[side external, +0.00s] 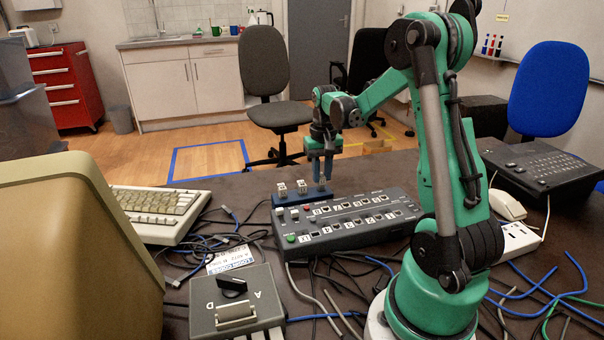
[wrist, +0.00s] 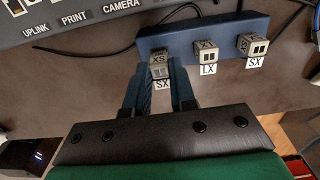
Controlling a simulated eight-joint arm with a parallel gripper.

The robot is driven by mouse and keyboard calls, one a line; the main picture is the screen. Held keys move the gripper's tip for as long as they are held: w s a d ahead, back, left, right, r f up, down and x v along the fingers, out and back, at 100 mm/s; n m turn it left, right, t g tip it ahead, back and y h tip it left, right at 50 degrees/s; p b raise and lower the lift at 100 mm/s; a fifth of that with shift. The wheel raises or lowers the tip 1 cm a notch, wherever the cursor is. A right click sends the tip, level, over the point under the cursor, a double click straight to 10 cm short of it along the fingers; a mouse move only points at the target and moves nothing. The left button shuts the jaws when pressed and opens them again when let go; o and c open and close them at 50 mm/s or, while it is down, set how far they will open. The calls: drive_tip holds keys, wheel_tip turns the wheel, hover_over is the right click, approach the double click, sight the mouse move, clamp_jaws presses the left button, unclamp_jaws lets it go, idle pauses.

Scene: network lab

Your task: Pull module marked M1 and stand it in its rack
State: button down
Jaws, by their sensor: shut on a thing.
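A blue rack (side external: 289,200) stands on the dark table behind the grey switch box (side external: 352,222); it also shows in the wrist view (wrist: 225,32). In the wrist view, modules stand at the rack's middle (wrist: 207,50) and right end (wrist: 252,45), beside tags LX and SX. My gripper (side external: 321,180) points down at the rack's right end in the side view. In the wrist view, my gripper (wrist: 160,85) is shut on a pale module (wrist: 158,61) at the rack's left end, beside an SX tag. Whether this module is fully seated is hidden. I cannot read M1 on any module.
The switch box has rows of numbered ports. Loose cables (side external: 205,245) lie around it. A grey A/D switch box (side external: 237,299), a beige keyboard (side external: 157,208) and a beige monitor (side external: 75,250) stand left. A white mouse (side external: 507,205) and dark console (side external: 540,166) are right.

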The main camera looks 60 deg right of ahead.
drive_tip(key=shift+f, duration=0.5)
drive_tip(key=c, duration=0.7)
unclamp_jaws()
drive_tip(key=shift+o, duration=0.2)
drive_tip(key=shift+r, duration=2.75)
drive_tip(key=shift+w+a+r, duration=0.1)
drive_tip(key=shift+a+r, duration=0.05)
drive_tip(key=shift+a, duration=0.2)
drive_tip(key=a+r+n+t, duration=0.2)
drive_tip(key=a+n+t, duration=0.5)
drive_tip(key=a, duration=1.6)
drive_tip(key=shift+s+a+r+n, duration=0.15)
drive_tip(key=shift+s+r+n, duration=0.15)
drive_tip(key=shift+n, duration=0.7)
